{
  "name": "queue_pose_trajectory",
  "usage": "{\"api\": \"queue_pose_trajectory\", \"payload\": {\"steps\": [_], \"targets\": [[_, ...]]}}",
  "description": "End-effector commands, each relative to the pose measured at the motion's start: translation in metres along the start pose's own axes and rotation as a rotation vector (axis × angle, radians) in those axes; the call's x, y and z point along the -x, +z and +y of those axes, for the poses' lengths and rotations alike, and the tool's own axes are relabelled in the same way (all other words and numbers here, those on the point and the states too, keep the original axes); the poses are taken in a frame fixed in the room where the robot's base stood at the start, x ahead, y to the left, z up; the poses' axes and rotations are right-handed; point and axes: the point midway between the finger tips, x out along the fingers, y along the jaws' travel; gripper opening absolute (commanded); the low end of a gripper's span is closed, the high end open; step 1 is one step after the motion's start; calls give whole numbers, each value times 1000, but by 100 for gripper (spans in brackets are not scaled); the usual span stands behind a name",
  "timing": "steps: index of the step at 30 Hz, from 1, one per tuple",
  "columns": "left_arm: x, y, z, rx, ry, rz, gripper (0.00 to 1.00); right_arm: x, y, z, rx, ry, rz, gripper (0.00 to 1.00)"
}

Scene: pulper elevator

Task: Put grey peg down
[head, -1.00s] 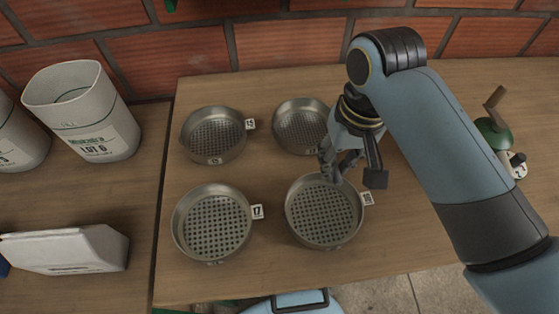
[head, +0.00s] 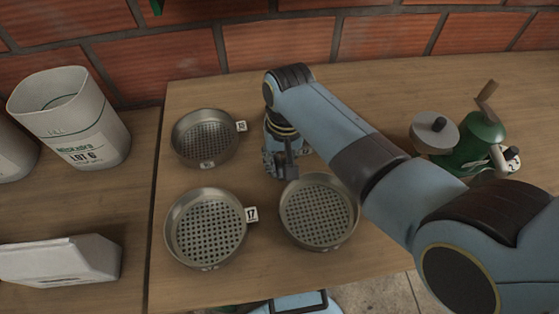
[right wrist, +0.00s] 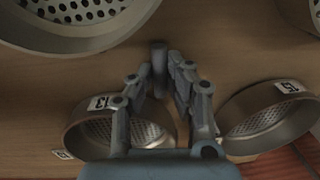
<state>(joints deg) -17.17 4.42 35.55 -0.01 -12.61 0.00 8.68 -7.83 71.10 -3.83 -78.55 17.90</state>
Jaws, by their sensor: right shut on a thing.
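The grey peg (right wrist: 159,57) is a short, dark grey cylinder in the right wrist view. It is held between the fingertips of my right gripper (right wrist: 160,82), which is shut on it. In the head view my right gripper (head: 281,165) points down over the table between the sieves, and the peg cannot be made out there. The wrist view shows wood beyond the peg; I cannot tell whether the peg touches it. My left gripper is not in view.
Sieve 15 (head: 184,157), sieve 17 (head: 177,248) and a lower-right sieve (head: 296,240) surround the gripper. Sieve 13 (right wrist: 76,137), mostly hidden by my arm in the head view, is close too. A green hand-cranked grinder (head: 480,140) stands at right. Bare wood shows between the sieves.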

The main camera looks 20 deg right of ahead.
Motion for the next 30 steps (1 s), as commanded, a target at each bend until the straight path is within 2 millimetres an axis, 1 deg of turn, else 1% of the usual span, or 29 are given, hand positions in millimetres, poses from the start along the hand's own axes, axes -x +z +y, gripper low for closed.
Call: {"api": "queue_pose_trajectory", "payload": {"steps": [8,9,14,23,26,29,30], "targets": [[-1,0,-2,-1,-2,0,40,-2,0,0,0,0,-1,1],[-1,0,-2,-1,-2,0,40,-3,0,0,0,0,-1,16],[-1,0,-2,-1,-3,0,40,-2,0,0,0,0,-1,37],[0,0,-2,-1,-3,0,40,0,0,0,0,0,0,38],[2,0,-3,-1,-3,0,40,8,0,0,0,0,0,38],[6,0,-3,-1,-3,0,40,27,-1,-1,0,-2,3,38],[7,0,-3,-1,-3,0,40,36,0,0,0,-2,3,38]]}}
